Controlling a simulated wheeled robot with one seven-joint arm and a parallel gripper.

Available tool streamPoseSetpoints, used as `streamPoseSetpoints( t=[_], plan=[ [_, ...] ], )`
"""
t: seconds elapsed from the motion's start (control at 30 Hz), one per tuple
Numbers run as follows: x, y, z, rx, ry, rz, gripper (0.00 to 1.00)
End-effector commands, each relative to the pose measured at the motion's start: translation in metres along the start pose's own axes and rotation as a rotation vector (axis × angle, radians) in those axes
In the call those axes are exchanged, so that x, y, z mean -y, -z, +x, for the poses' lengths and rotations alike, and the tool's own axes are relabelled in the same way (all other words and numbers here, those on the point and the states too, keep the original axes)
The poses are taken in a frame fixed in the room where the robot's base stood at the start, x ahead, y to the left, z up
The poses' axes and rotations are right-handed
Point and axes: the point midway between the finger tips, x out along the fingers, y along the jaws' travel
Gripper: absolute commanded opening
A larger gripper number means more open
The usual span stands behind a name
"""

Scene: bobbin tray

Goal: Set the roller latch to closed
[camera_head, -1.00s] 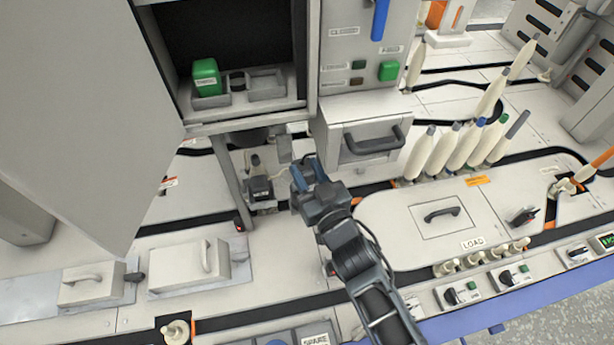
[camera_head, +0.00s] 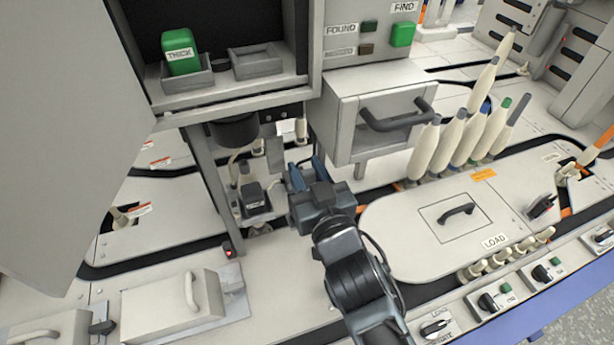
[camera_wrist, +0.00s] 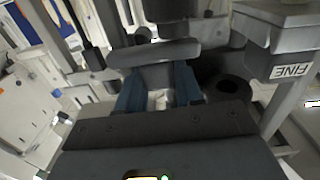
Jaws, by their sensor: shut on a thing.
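My gripper (camera_head: 305,175) is low beneath the cabinet, beside its metal leg and left of the drawer unit. In the wrist view, its two blue fingers (camera_wrist: 158,92) are shut on a grey rounded bar (camera_wrist: 153,53) lying across their tips. The bar appears to be part of the roller latch, but the frames do not show this clearly. In the head view the gripper hides the held part, and I cannot read the latch's position. A small black-topped unit (camera_head: 253,196) stands just left of the gripper.
The drawer unit (camera_head: 345,117) with its dark handle overhangs close on the right. The cabinet shelf (camera_head: 215,95) holds a green block (camera_head: 180,52). Several pale bobbins (camera_head: 445,147) stand further right. A block labelled FINE (camera_wrist: 293,68) is close in the wrist view.

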Motion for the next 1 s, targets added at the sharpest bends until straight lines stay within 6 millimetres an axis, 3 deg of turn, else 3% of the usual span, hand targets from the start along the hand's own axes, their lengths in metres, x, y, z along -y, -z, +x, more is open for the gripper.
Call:
streamPoseSetpoints(
  t=[0.4,0.43,0.5,1.0],
  plan=[
    [-0.0064,0.0057,0.0015,-0.007,-0.01,0.035,0.0],
    [-0.0065,0.0057,0.0015,-0.007,-0.011,0.035,0.36],
    [-0.0071,0.0057,0.0015,-0.006,-0.012,0.035,0.43],
    [-0.0093,0.0053,0.0012,-0.004,-0.015,0.034,0.43]
  ],
)
